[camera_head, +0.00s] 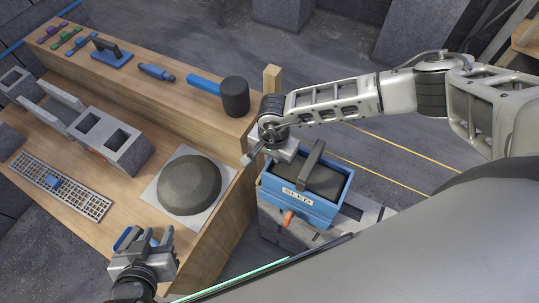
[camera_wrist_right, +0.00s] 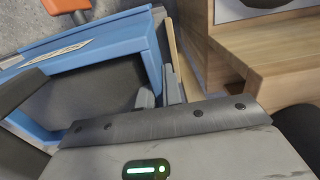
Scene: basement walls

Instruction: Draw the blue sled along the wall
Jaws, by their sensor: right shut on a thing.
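The blue sled (camera_head: 300,207) is an open box with a label on its front and a dark slab with a raised bar inside. It stands beside the wooden bench's right end. In the right wrist view the sled (camera_wrist_right: 85,57) fills the upper left. My right gripper (camera_head: 254,156) is at the sled's rear left corner. Its fingers (camera_wrist_right: 160,94) are shut at the blue rim, though the exact contact is partly hidden. My left gripper (camera_head: 145,238) is open and empty, over the bench's front edge, away from the sled.
The wooden bench (camera_head: 120,210) holds a grey dome on a plate (camera_head: 189,184), hollow blocks (camera_head: 108,138), a grid (camera_head: 62,185) and a mallet (camera_head: 234,97). An orange piece (camera_head: 288,218) is at the sled's front. Floor with yellow lines lies to its right, beneath my right arm.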

